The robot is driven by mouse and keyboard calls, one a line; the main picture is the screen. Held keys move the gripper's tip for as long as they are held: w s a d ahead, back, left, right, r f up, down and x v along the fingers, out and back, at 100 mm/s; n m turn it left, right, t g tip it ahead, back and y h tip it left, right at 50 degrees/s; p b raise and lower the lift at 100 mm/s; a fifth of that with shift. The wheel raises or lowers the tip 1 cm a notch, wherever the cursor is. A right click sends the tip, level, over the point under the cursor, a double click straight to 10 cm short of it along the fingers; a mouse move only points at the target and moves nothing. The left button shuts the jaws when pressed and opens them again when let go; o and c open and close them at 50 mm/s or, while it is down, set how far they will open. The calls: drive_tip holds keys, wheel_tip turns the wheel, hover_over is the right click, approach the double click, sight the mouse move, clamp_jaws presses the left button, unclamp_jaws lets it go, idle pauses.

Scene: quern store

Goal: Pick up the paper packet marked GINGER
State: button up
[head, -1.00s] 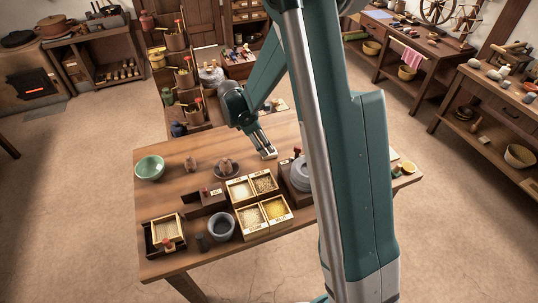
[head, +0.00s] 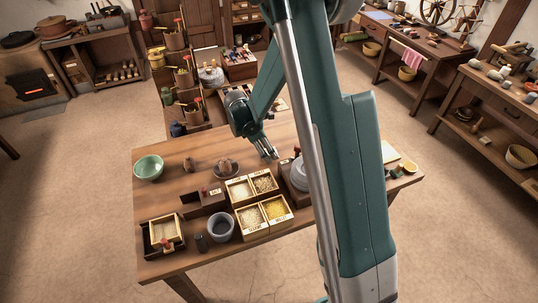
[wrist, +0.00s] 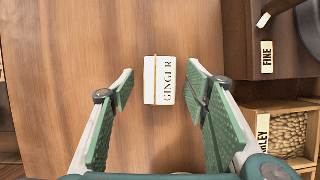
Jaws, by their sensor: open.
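The white paper packet marked GINGER (wrist: 160,80) lies on the wooden table, in the upper middle of the wrist view. A thin gold-brown line runs along its left part. My gripper (wrist: 161,70) is open, with one green-padded finger on either side of the packet in that view. Clear gaps show between both fingers and the packet, and nothing is held. In the head view my gripper (head: 271,154) points down over the back part of the table (head: 205,150). I cannot make out the packet there.
In the wrist view a dark wooden block with a FINE label (wrist: 267,57) and a grain box (wrist: 290,133) stand to the right. In the head view, seed boxes (head: 265,232), a grey mortar (head: 221,229) and a green bowl (head: 149,168) share the table. Bare wood lies left of the packet.

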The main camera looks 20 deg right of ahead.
idle(0.4)
drive_tip(key=c, duration=0.9)
wheel_tip(320, 180, up, 10)
drive_tip(key=p, duration=0.2)
idle(0.6)
